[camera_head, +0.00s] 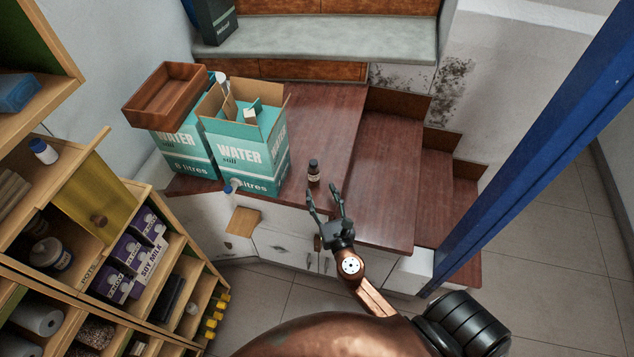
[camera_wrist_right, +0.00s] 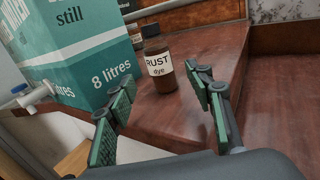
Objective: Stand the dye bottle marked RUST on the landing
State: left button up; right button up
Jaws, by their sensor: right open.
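The dye bottle (camera_head: 314,171) is small and brown with a black cap and a pale label. In the right wrist view the bottle (camera_wrist_right: 158,62) reads RUST dye. It stands upright on the dark red wooden landing (camera_head: 335,115), near its front edge and beside a water box. My right gripper (camera_head: 326,207) is open and empty, in front of the bottle and apart from it. In the wrist view its fingers (camera_wrist_right: 163,108) are spread on either side, with the bottle beyond them. My left gripper is not in view.
Two teal WATER boxes (camera_head: 268,160) stand on the landing left of the bottle, with a brown wooden tray (camera_head: 166,95) on the rear one. Steps (camera_head: 452,190) go down at the right. A blue post (camera_head: 540,145) crosses the right side. Shelves (camera_head: 110,250) fill the left.

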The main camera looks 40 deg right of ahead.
jog(key=v, duration=0.5)
